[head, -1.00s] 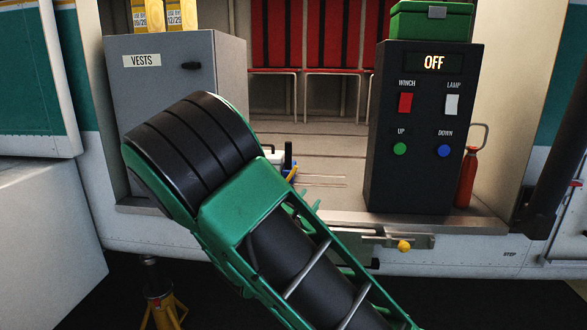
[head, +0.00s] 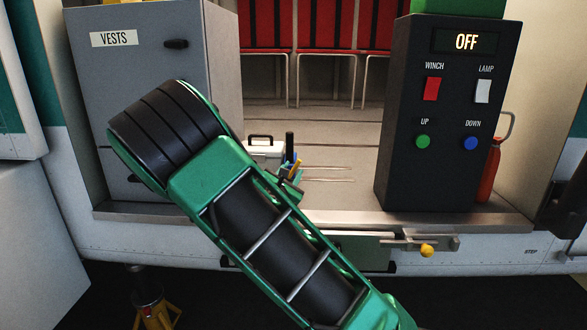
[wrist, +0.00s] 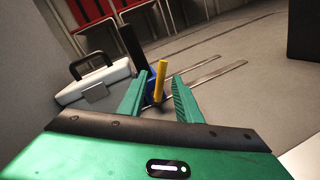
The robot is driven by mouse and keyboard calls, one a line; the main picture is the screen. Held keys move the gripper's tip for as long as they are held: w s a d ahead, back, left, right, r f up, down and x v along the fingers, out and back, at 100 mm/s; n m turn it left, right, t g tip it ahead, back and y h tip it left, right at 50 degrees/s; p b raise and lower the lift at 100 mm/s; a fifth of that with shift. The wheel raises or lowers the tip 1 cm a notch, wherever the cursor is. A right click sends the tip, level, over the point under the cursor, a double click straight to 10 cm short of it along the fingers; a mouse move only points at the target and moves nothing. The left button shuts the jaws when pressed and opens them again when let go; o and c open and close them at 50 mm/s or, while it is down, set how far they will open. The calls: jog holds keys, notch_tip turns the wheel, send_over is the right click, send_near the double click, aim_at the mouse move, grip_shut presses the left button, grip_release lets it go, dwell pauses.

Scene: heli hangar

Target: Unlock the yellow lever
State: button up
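An upright yellow lever (wrist: 159,80) stands beside a black handle (wrist: 133,48) on a small blue body (wrist: 151,88) in the wrist view. The lever is also a small yellow piece in the head view (head: 294,169), partly behind my arm. My gripper (wrist: 158,98) is open, and the lever appears between its green fingers; I cannot tell whether it is between the tips or just beyond them. No contact is visible. In the head view my gripper (head: 287,181) is mostly hidden by my arm. A yellow-knobbed latch (head: 427,250) is on the sill's front, apart from my gripper.
A white case (wrist: 96,82) stands close left of the lever. Two thin metal bars (wrist: 200,76) lie on the floor beyond. A grey VESTS cabinet (head: 150,65) is at left, a dark control box (head: 440,175) reading OFF at right. Red seats (head: 325,25) are behind.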

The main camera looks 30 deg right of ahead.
aim_at(295, 167)
jog(key=shift+x, duration=2.5)
jog(key=shift+s, duration=0.1)
grip_shut()
